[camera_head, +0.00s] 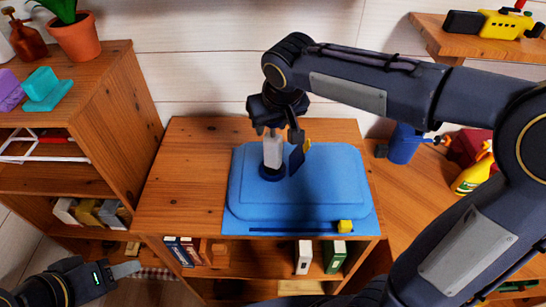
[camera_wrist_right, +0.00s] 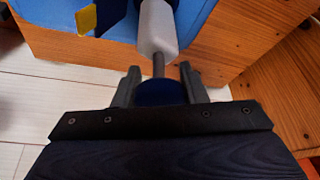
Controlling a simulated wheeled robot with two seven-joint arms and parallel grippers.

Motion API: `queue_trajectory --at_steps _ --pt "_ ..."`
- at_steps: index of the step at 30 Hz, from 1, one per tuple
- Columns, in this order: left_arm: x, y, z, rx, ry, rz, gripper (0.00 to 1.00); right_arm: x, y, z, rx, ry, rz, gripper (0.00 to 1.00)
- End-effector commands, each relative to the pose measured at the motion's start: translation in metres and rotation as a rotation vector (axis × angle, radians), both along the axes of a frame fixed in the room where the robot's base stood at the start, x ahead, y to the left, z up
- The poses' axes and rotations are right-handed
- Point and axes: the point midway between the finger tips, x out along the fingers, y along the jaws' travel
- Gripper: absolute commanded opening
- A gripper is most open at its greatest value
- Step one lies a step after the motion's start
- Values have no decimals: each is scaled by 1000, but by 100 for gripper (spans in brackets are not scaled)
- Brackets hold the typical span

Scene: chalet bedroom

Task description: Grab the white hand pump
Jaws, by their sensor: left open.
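The white hand pump (camera_head: 272,151) stands upright on a blue mat or lid (camera_head: 335,185) on the wooden cabinet, with a dark blue foot. My right gripper (camera_head: 276,124) is over its top, pointing down. In the right wrist view, the white body (camera_wrist_right: 157,30) and thin rod lie ahead, and the dark blue handle (camera_wrist_right: 160,92) is between the two fingers of my right gripper (camera_wrist_right: 160,72). Whether the fingers press on the handle cannot be told. My left gripper (camera_head: 126,269) is open and empty at the lower left, away from the pump.
A dark blue piece with a yellow part (camera_head: 298,156) stands right beside the pump. A small yellow block (camera_head: 345,226) lies near the mat's front edge. A blue container (camera_head: 403,145) and a yellow bottle (camera_head: 474,172) are at right. The cabinet top left of the mat is clear.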

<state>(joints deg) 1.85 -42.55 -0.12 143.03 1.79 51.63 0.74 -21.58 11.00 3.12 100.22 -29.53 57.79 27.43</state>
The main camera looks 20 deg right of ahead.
Motion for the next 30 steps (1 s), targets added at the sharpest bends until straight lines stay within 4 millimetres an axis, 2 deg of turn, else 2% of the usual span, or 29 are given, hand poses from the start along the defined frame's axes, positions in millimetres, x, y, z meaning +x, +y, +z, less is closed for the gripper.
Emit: queue_trajectory --at_steps 1,6,20,30 --pt "0 0 0 0 0 0 47 0 0 0 0 0 0 22" --pt "0 0 0 0 0 0 47 0 0 0 0 0 0 0" --pt "0 0 0 0 0 0 47 1 0 6 1 -4 0 0" --pt "0 0 0 0 0 0 47 -1 1 35 3 -6 1 0"
